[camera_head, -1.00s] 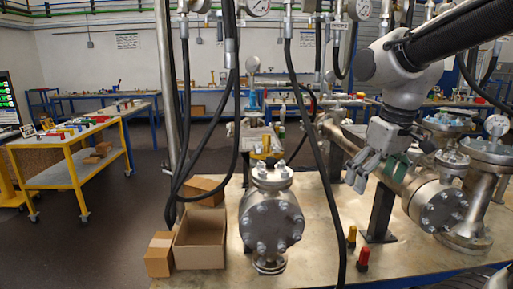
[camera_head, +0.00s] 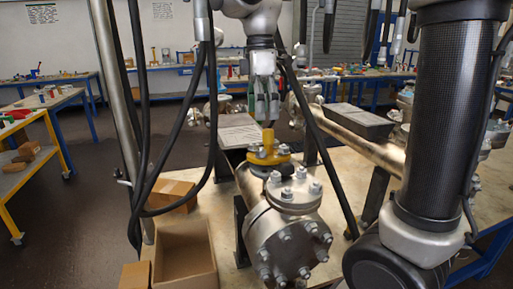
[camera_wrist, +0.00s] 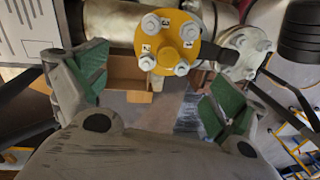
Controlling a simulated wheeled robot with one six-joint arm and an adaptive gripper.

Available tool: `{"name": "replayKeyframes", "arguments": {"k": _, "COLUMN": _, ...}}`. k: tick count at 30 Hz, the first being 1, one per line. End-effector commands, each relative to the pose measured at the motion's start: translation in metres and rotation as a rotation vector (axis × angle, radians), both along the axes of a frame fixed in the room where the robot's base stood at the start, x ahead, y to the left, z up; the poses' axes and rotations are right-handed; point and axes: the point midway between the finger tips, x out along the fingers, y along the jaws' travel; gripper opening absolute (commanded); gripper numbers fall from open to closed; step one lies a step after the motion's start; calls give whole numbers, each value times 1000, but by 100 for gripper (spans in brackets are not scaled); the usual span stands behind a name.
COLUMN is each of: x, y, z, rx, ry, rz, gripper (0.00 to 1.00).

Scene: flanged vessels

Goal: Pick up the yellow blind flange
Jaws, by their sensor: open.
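The yellow blind flange (camera_head: 262,158) lies on top of a metal pipe branch in the head view, with a yellow upright part at its middle. In the wrist view the flange (camera_wrist: 168,28) is a round yellow disc with several bolt heads near the top centre. My gripper (camera_head: 265,116) points down just above the flange in the head view. In the wrist view my gripper (camera_wrist: 157,88) has its green-padded fingers spread wide, with nothing held between them. The flange sits toward the far side of the gap, apart from the pads. Its underside is hidden.
A bolted metal vessel (camera_head: 290,235) stands in front of the flange. An open cardboard box (camera_head: 187,255) is on the table at left. Black hoses (camera_head: 170,175) hang left of the flange. A long horizontal pipe (camera_head: 355,138) runs at right.

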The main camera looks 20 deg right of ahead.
Motion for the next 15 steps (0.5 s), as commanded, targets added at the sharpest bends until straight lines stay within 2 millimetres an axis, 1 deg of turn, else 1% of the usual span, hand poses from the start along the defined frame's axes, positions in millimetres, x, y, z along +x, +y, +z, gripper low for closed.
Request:
{"name": "replayKeyframes", "arguments": {"k": 4, "x": -6, "y": -2, "z": 1, "rx": 5, "ry": 23, "rz": 90, "gripper": 96}}
{"name": "replayKeyframes", "arguments": {"k": 8, "x": -7, "y": -3, "z": -2, "rx": 10, "ry": 28, "rz": 133, "gripper": 96}}
{"name": "replayKeyframes", "arguments": {"k": 15, "x": -12, "y": -5, "z": -30, "rx": 10, "ry": 29, "rz": 140, "gripper": 96}}
